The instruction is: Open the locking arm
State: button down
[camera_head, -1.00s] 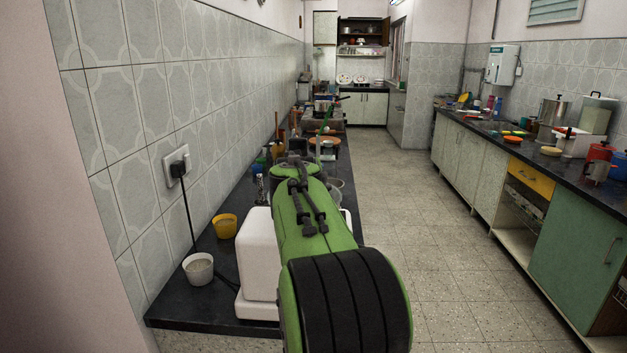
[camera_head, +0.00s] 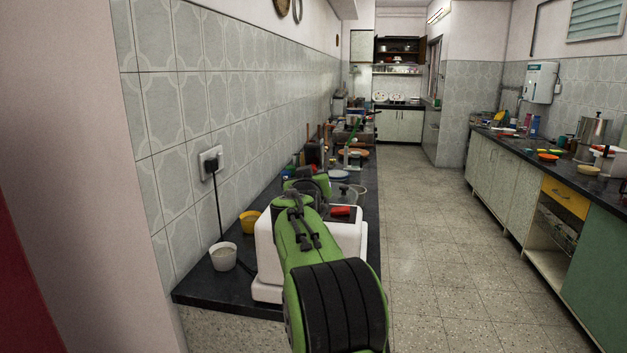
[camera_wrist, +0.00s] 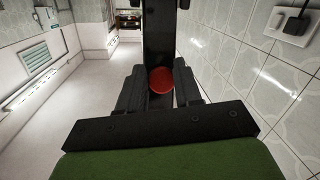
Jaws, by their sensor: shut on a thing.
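A white countertop appliance (camera_head: 268,245) stands at the near end of the left counter, partly behind my green arm. A red part (camera_head: 340,211) shows on its top. In the wrist view a long black bar (camera_wrist: 160,30), which looks like the locking arm, runs up from between my fingers. A round red knob (camera_wrist: 161,80) sits on its near end. My gripper (camera_wrist: 160,88) is shut on the bar, one dark finger on each side. In the head view my own arm hides the fingers. I cannot tell whether the red part and the red knob are the same.
A white cup (camera_head: 223,257) and a yellow cup (camera_head: 250,221) stand left of the appliance. A black plug and cord (camera_head: 213,165) hang at the tiled wall. Several kitchen things crowd the counter behind. The floor (camera_head: 430,260) to the right is clear, up to the cabinets (camera_head: 520,195).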

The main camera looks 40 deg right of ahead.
jog(key=c, duration=1.1)
grip_release()
jog(key=shift+w+a+f, duration=0.15)
jog(key=shift+w+f, duration=0.1)
jog(key=shift+f, duration=0.15)
jog(key=o, duration=0.3)
jog(key=shift+w, duration=0.25)
jog(key=shift+s+r, duration=0.2)
jog(key=shift+s, duration=0.1)
jog(key=v, duration=1.5)
jog(key=shift+s+a, duration=0.1)
jog(key=shift+s, duration=0.1)
jog(key=s+a+f+n+g+y, duration=0.3)
jog(key=s+a+f+y, duration=0.3)
jog(key=s+a+f, duration=0.5)
jog(key=s+a+f+n+g+y, duration=0.35)
jog(key=s+a+f+y, duration=0.35)
jog(key=s+a, duration=0.55)
jog(key=shift+h, duration=0.4)
jog(key=r+p, duration=0.7)
jog(key=p, duration=0.1)
jog(key=r+p, duration=0.7)
jog(key=p, duration=0.1)
jog(key=shift+w+d+r, duration=0.1)
jog(key=shift+d+r, duration=0.1)
jog(key=shift+r, duration=0.2)
